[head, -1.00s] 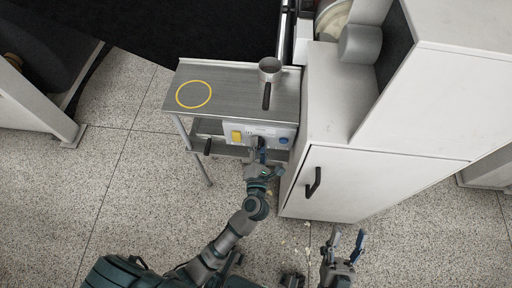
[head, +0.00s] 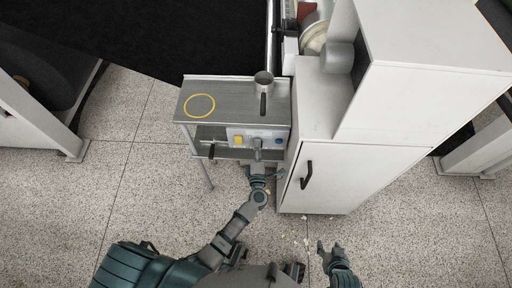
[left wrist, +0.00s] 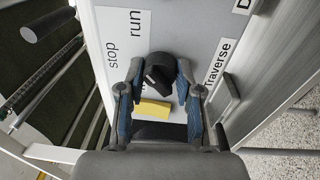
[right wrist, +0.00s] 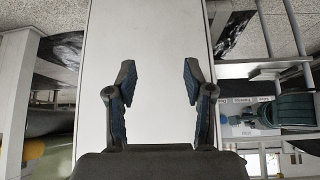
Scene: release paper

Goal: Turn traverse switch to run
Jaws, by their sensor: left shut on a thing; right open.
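The traverse switch is a black rotary knob (left wrist: 160,72) on the white control panel (left wrist: 178,20), seen in the left wrist view. The words "stop", "run" and "Traverse" are printed around it; another label is partly hidden by a finger. My left gripper (left wrist: 155,85) has a finger on each side of the knob and is shut on it. In the head view the left gripper (head: 256,158) is at the panel front and mostly hides the knob. My right gripper (head: 328,252) is open and empty, low in the head view; its spread fingers (right wrist: 158,85) show in the right wrist view.
A yellow button (head: 238,140) and a blue button (head: 277,141) flank the switch. A white cabinet (head: 325,180) with a black handle stands close on the right.

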